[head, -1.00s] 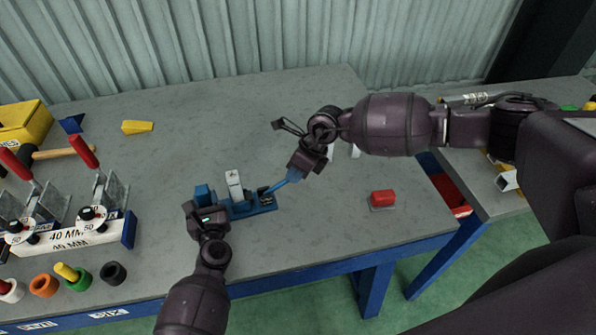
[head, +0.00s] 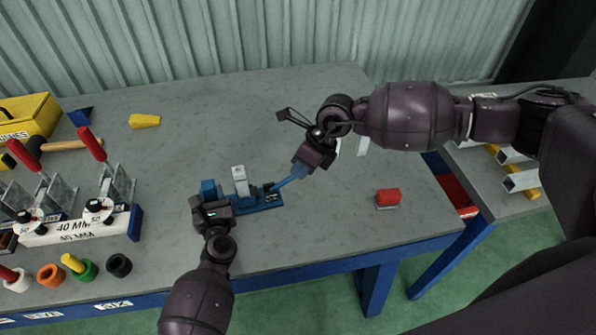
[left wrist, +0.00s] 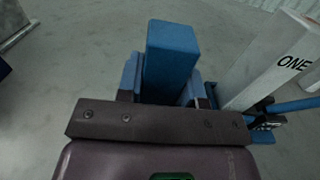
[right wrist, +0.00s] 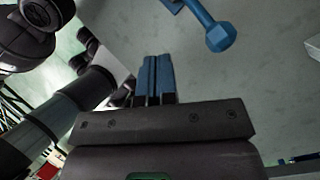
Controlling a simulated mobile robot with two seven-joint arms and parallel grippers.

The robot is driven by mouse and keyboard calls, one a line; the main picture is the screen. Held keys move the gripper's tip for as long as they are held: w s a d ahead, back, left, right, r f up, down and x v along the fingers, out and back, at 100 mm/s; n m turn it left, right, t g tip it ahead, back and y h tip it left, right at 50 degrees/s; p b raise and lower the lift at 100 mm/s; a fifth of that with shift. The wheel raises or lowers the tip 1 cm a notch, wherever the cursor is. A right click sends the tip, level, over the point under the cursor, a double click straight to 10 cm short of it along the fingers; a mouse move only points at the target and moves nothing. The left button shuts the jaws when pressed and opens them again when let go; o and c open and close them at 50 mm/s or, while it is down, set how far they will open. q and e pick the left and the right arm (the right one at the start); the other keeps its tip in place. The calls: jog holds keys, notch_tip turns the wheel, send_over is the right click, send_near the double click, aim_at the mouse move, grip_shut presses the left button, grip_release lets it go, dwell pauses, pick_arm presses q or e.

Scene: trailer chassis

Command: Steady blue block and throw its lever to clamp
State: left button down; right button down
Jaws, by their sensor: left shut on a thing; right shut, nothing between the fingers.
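The blue block (head: 262,201) stands on the bench, with a blue post at its left end and a white upright piece (head: 240,180) marked "ONE" beside it. My left gripper (head: 208,198) is shut on the post (left wrist: 172,58), which stands between its fingers in the left wrist view. The blue lever (head: 285,183) slants up to the right from the block's right end. My right gripper (head: 298,171) is shut and empty at the lever's outer end. In the right wrist view the lever's knob (right wrist: 220,37) lies beyond and right of the closed fingertips (right wrist: 157,78); contact cannot be told.
A red block (head: 388,197) lies on the bench to the right. A rack marked 40 MM (head: 75,231) with red-handled clamps, coloured rings, a hammer and a yellow box (head: 28,118) occupy the left. The bench behind the blue block is mostly clear.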

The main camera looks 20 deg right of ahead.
jog(key=v, duration=0.8)
jog(key=shift+r, duration=0.15)
